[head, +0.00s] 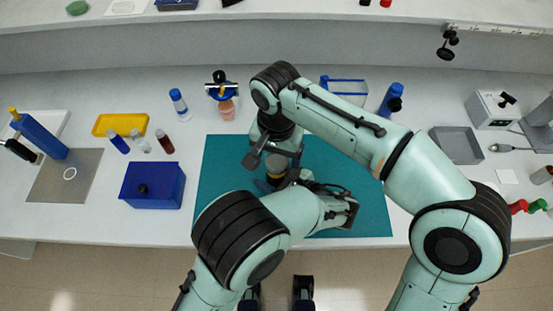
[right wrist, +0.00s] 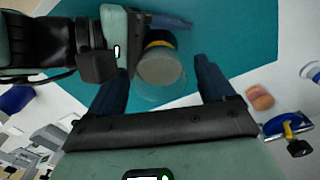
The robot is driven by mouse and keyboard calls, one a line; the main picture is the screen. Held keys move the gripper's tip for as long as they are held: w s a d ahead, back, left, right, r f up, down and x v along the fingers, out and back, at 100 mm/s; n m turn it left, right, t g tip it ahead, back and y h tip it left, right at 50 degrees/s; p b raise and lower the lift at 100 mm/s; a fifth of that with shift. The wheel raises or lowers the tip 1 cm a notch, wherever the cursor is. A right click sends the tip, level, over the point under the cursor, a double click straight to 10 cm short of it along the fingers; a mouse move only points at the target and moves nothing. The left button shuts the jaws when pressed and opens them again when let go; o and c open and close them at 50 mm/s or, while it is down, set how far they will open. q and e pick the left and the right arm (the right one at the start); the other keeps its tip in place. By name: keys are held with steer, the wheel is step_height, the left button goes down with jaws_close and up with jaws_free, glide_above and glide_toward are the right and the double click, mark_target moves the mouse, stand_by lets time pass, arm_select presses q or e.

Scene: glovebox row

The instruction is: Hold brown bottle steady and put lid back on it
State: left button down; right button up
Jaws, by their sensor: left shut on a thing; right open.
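The brown bottle (head: 276,172) stands on the teal mat, mostly hidden by my arms; an amber-yellow band shows below its grey round top. In the right wrist view a grey round lid (right wrist: 162,70) is seen from above, seated over the amber band (right wrist: 158,40); I cannot tell how tightly it sits. My left gripper (head: 270,184) is shut on the bottle low down; a dark blue finger shows beside it in the right wrist view (right wrist: 168,21). My right gripper (right wrist: 161,70) is open, pointing down, its fingers apart on either side of the lid.
The teal mat (head: 220,165) has bare space around the arms. A blue box (head: 152,187), yellow tray (head: 120,124) and small vials stand left.

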steer(key=shift+r, duration=1.1)
steer(key=shift+c, duration=0.3)
steer(key=shift+w+d+f+n, duration=0.1)
steer(key=shift+w+f+n, duration=0.05)
steer(key=shift+w+n, duration=0.5)
steer(key=w+d+r+n+t+y, duration=0.1)
steer(key=w+d+r+n+t, duration=0.4)
steer(key=w+n, duration=0.4)
steer(key=s+a+g, duration=0.1)
steer(key=s, duration=0.2)
steer(key=s+a+f+m+g, duration=0.1)
steer(key=s+a+g, duration=0.1)
steer(key=s, duration=0.2)
steer(key=s+a+m+g+h, duration=0.1)
steer(key=s+a+g, duration=0.1)
steer(key=s, duration=0.1)
steer(key=shift+s+a+f, duration=0.1)
steer(key=shift+s+f, duration=0.1)
steer(key=shift+f, duration=0.2)
